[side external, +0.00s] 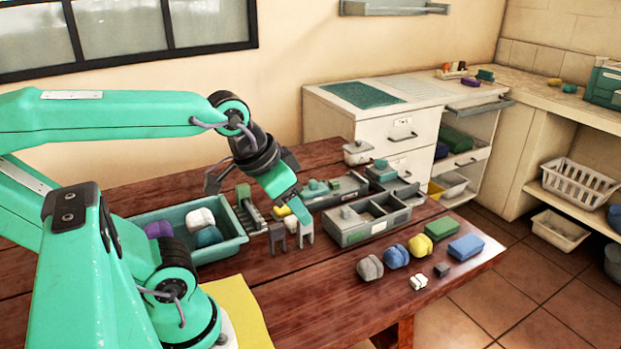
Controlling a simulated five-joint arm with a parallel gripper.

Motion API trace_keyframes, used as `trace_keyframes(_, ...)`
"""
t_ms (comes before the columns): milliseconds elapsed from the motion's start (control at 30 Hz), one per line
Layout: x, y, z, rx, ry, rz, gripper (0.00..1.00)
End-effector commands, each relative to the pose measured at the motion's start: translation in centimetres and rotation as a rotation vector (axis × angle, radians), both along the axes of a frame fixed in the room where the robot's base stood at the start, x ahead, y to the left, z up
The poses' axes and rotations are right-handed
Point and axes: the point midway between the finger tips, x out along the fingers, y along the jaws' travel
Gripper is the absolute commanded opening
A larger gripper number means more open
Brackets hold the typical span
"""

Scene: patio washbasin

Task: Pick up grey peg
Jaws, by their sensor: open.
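My gripper (291,241) is open, pointing down low over the middle of the table, with its two grey fingers apart. A small white piece and a yellow piece (282,211) show just behind and between the fingers. A grey slotted rack (252,217) stands just left of the gripper, with a green block (243,192) at its far end. Grey upright parts show in the rack, but I cannot tell for sure which is the grey peg. The gripper and wrist hide part of this area.
A teal tray (232,245) with purple, white and teal lumps is at left. A grey compartment box (366,218) stands right of the gripper. Grey, blue and yellow lumps, green and blue blocks (466,247) and a small dark cube (441,270) lie at front right. The front middle table is clear.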

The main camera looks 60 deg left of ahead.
Motion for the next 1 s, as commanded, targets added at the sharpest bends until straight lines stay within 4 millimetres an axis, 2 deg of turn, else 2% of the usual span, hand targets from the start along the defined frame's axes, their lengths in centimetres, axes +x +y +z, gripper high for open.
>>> trace_keyframes(167, 0.9, 0.6, -0.1, 0.009, 0.028, 0.007, 0.45)
trace_keyframes(367, 2.8, 2.2, -0.6, 0.029, 0.090, 0.017, 0.45)
trace_keyframes(667, 6.3, 5.7, -2.5, 0.047, 0.207, 0.027, 0.45)
trace_keyframes(1000, 9.6, 10.6, -6.0, 0.041, 0.336, 0.032, 0.45)
